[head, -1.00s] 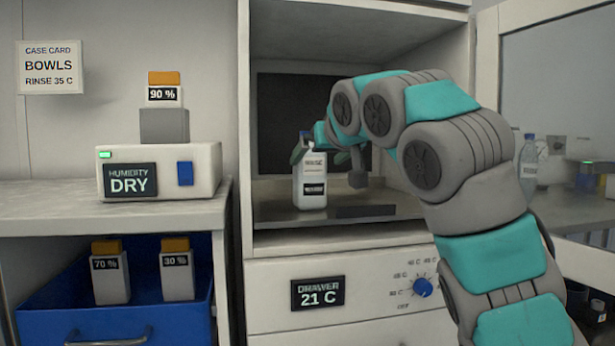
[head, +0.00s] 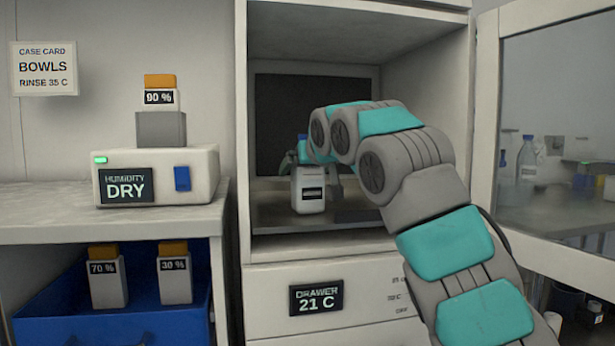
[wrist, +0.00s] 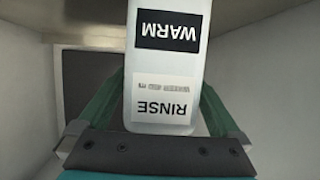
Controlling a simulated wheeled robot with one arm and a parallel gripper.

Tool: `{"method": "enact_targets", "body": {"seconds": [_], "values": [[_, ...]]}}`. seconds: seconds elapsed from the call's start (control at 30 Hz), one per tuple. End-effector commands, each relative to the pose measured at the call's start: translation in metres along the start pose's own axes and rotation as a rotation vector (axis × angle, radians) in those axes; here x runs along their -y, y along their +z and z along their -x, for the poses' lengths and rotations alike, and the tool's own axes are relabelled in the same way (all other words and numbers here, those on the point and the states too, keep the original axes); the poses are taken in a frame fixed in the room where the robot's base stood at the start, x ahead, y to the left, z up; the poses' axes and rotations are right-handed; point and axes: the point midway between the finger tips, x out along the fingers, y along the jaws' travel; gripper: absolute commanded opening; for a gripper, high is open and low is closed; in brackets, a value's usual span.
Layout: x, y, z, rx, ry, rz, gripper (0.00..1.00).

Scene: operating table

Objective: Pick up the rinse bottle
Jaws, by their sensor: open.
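The rinse bottle (head: 309,190) is white with a blue cap and stands upright on the cabinet shelf in the head view. In the wrist view the bottle (wrist: 165,60) appears upside down, with its RINSE and WARM labels facing the camera. My gripper (head: 303,157) is at the bottle's upper part, partly hidden by my arm. In the wrist view my gripper (wrist: 155,100) has its two green fingers open, one on each side of the bottle. A narrow gap shows beside the fingers; contact cannot be told.
The open cabinet (head: 262,222) has side walls close around my arm. Its glass door (head: 555,130) stands open at the right. A drawer panel (head: 316,299) reads 21 C. At the left are a humidity box (head: 205,165) and a blue drawer (head: 140,322) with two bottles.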

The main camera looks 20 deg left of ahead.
Motion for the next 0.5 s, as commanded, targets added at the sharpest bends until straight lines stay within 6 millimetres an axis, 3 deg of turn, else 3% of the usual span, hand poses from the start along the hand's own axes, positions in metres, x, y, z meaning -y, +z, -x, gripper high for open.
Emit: {"method": "enact_targets", "body": {"seconds": [0.3, 0.5], "values": [[0.0004, 0.0001, -0.0084, -0.001, 0.0, 0.001, 1.0], [0.0003, 0.0002, -0.0084, -0.001, 0.0, 0.0, 0.79]]}}
